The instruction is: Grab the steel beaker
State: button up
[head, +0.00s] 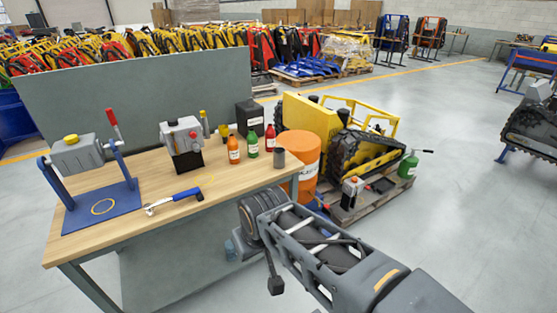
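A small grey cylinder (280,158), which looks like the steel beaker, stands upright near the right end of the wooden workbench (130,222). It is beside the red and green bottles, and nothing is touching it from my side. My arm reaches in from the lower right, and its visible joint is in front of the bench's right end, below and left of the beaker in the picture. I cannot make out the fingers of my gripper.
An orange bottle (233,151), green bottle (252,146), red bottle (270,139) and black box (249,118) stand near the beaker. A blue-handled tool (174,200) lies left. An orange drum (302,160) and yellow tracked carrier (368,155) stand beyond the bench. Floor at right is open.

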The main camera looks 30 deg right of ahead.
aim_at(279, 158)
jog(key=z, duration=1.6)
jog(key=i, duration=1.75)
jog(key=u, duration=3.4)
